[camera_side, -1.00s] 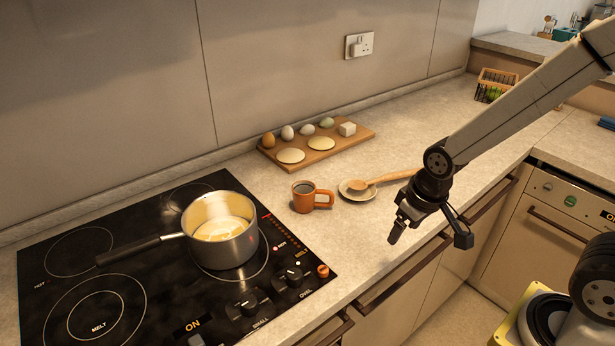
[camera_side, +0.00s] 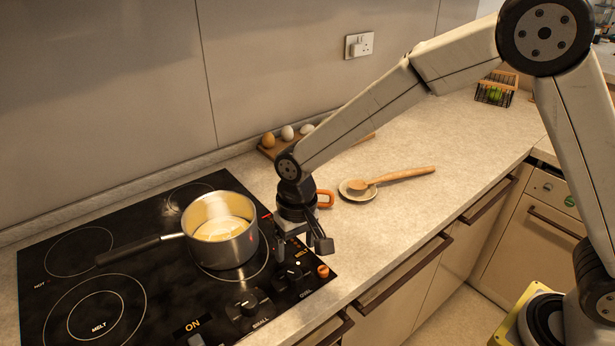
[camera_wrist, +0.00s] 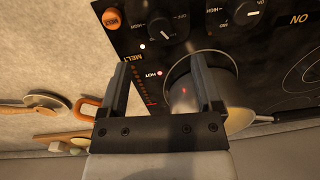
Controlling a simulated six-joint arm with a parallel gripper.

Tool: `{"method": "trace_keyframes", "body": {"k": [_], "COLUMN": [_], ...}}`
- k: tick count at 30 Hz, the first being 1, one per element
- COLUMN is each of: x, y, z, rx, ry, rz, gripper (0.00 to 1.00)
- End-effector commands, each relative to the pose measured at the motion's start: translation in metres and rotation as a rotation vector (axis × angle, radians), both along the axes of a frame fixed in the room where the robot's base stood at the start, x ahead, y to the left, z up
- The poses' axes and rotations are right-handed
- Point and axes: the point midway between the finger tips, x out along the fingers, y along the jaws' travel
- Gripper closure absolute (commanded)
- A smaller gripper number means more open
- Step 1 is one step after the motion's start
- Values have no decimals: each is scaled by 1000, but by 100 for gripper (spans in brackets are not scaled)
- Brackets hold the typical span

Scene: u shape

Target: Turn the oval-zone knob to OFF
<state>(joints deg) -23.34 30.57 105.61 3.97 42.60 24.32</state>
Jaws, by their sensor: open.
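The oval-zone knob (camera_side: 293,274) is a black dial at the right front of the black hob (camera_side: 150,280); the small print beside it is hard to read. It also shows in the wrist view (camera_wrist: 160,27), beyond my fingertips, with a pale pointer mark. The small-zone knob (camera_side: 250,305) sits to its left. My gripper (camera_side: 282,248) is open and empty, above the hob just behind the oval-zone knob and apart from it. In the wrist view my gripper (camera_wrist: 158,65) has its two fingers spread wide, with hob between them.
A steel pot (camera_side: 222,232) with pale contents stands on the hob close left of my gripper. An orange button (camera_side: 323,270) lies right of the knob. A wooden spoon (camera_side: 400,175) rests on a saucer (camera_side: 357,190).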

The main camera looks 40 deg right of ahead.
Motion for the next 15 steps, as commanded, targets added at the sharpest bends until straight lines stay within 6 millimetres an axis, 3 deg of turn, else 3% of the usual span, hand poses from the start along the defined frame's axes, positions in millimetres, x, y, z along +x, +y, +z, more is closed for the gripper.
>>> {"method": "trace_keyframes", "body": {"k": [8, 15], "x": [0, 0], "y": [0, 1], "z": [-7, -30], "rx": [0, -1], "ry": [1, 1], "rz": [0, 0], "gripper": [17, 17]}}
